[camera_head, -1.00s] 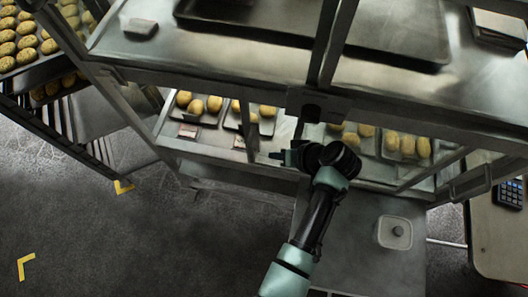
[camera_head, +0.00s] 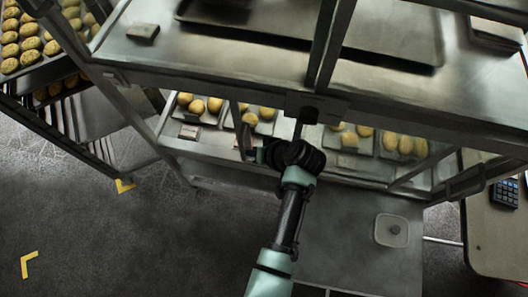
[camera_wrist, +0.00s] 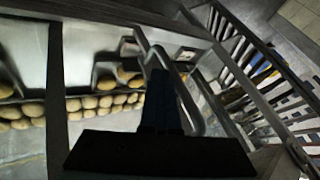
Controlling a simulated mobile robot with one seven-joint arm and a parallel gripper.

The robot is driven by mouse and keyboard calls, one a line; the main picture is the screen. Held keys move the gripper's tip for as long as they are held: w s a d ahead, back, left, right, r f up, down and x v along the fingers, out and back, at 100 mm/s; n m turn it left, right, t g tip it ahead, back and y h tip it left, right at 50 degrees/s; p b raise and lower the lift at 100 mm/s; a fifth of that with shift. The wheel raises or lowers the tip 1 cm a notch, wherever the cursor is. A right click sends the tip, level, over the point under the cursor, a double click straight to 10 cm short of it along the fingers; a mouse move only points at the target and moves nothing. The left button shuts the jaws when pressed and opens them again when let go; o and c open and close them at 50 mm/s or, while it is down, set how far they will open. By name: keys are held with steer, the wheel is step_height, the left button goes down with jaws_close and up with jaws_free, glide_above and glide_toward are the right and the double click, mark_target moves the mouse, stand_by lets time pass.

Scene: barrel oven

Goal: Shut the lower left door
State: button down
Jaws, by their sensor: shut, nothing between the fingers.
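The lower left bay of the metal cabinet (camera_head: 172,142) shows bread trays inside in the head view. A dark upright bar at its front (camera_head: 242,140) looks like part of the lower left door; how far the door stands open is hard to tell. My gripper (camera_head: 252,156) is at the front of this bay, close to that bar and partly hidden by my wrist. In the wrist view my gripper (camera_wrist: 160,80) is shut and empty. A curved metal handle (camera_wrist: 192,105) runs close beside its fingers on the right; contact cannot be told.
A rack with bread rolls (camera_head: 30,45) stands at the left. The lower right bay holds more bread trays (camera_head: 398,146). A metal surface (camera_head: 350,250) with a lidded container (camera_head: 393,230) lies below right. A table with a calculator (camera_head: 506,194) is far right. The floor at lower left is clear.

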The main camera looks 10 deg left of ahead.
steer(key=s+a+b, duration=0.1)
steer(key=a+b, duration=0.5)
steer(key=a, duration=2.6)
steer(key=shift+a+r, duration=0.15)
